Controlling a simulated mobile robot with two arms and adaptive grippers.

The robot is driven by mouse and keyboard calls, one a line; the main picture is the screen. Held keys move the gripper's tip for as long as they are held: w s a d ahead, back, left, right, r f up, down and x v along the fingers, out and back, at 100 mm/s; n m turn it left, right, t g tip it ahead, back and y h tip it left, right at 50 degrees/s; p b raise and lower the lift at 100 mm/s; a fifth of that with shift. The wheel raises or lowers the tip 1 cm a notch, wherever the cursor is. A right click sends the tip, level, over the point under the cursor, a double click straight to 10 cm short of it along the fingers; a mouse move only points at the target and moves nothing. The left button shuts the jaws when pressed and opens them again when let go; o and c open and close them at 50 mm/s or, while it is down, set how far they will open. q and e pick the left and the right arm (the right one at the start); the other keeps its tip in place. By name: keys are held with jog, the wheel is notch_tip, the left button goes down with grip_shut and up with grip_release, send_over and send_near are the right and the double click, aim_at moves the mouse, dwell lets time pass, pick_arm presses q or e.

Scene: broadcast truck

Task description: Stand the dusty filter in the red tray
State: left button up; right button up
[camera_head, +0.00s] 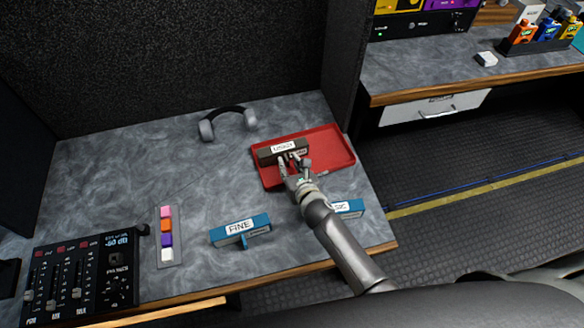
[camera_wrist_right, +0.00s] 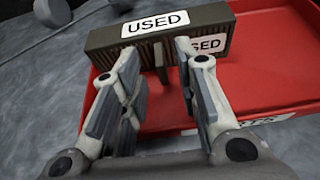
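The dusty filter (camera_head: 268,155) is a dark brown-grey block with white USED labels. It is at the left back part of the red tray (camera_head: 335,150), and looks upright on its long edge. In the right wrist view the filter (camera_wrist_right: 110,47) spans the top, with a small tab sticking out towards me. My right gripper (camera_head: 293,163) is at the filter's near side. In the wrist view its fingers (camera_wrist_right: 160,75) are apart, one on each side of the tab, with gaps showing. Whether the filter's base lies flat is partly hidden. My left gripper is out of view.
A blue FINE filter (camera_head: 240,230) lies in front of the tray, and another blue block (camera_head: 349,208) is partly behind my right arm. Headphones (camera_head: 228,123) lie behind left. A mixer (camera_head: 80,273) and a strip of coloured blocks (camera_head: 167,236) are at left.

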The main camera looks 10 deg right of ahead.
jog(key=shift+s+d+r, duration=0.1)
jog(key=shift+s+r, duration=0.15)
jog(key=shift+s, duration=0.2)
jog(key=p+v, duration=0.1)
jog(key=v, duration=1)
